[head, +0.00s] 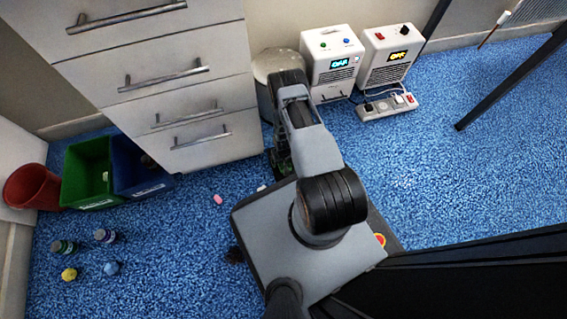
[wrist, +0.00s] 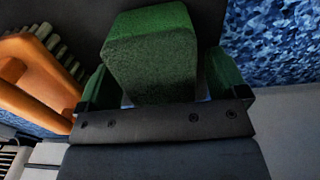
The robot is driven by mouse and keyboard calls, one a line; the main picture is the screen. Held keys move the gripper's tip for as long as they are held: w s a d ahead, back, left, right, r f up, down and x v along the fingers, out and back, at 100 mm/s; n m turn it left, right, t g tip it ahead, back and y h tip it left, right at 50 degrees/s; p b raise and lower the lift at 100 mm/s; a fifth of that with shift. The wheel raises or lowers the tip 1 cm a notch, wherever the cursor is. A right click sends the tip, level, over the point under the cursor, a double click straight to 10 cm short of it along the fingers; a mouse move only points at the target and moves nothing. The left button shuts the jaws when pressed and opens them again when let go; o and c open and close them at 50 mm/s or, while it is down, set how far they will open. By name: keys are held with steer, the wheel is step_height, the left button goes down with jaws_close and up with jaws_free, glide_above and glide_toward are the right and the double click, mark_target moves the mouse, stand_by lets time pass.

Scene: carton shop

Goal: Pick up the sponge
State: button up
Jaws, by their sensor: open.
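The sponge (wrist: 150,52) is a green block, seen close up in the wrist view. My gripper (wrist: 160,82) is open, with one green finger on each side of the sponge's near end. A narrow gap shows beside the fingers, and I cannot tell whether either touches it. In the head view my arm covers the sponge, and only a little of my gripper (head: 281,161) shows by the drawer cabinet's lower right corner.
An orange brush (wrist: 32,75) lies left of the sponge. The drawer cabinet (head: 170,105) stands close to my arm. Green (head: 88,175) and blue (head: 140,180) bins and a red bucket (head: 30,187) stand at left. A pink piece (head: 218,199) lies on the floor.

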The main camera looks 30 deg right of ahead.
steer(key=shift+f, duration=0.6)
steer(key=shift+r, duration=0.1)
steer(key=shift+c, duration=0.2)
steer(key=c, duration=0.9)
steer(key=shift+c, duration=0.2)
